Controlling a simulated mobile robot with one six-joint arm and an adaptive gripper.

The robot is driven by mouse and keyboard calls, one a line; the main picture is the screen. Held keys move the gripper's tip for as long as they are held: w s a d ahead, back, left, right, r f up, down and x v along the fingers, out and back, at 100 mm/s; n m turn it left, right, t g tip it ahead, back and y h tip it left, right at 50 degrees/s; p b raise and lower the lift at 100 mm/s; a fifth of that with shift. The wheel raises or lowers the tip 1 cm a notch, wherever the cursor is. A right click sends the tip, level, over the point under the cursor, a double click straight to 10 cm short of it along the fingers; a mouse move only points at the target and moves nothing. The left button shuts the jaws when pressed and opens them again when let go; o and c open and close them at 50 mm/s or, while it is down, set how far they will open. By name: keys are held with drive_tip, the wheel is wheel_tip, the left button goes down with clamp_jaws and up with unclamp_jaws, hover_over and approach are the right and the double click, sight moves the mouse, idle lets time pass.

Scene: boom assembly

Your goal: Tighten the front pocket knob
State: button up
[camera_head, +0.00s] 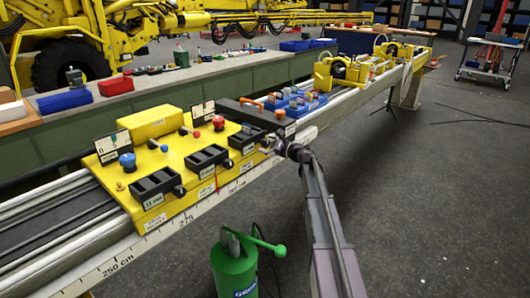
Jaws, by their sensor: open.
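A yellow block (190,165) sits on the rail and carries three black pockets. The nearest pocket (157,187) has a small dark knob (179,191) at its right end. The middle pocket (207,160) has a similar dark knob (228,163). The farthest pocket (246,138) lies close to my gripper (273,144), which is open at the block's right end. Its fingers are small and partly merge with the parts there, so I cannot tell whether they touch anything. Which pocket is the front one is not clear from this view.
A black bar with an orange handle (250,102) and blue parts (295,103) lie behind. A green grease pump (234,268) stands on the floor in front of the rail (150,253).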

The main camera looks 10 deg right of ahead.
drive_tip(key=shift+n, duration=0.5)
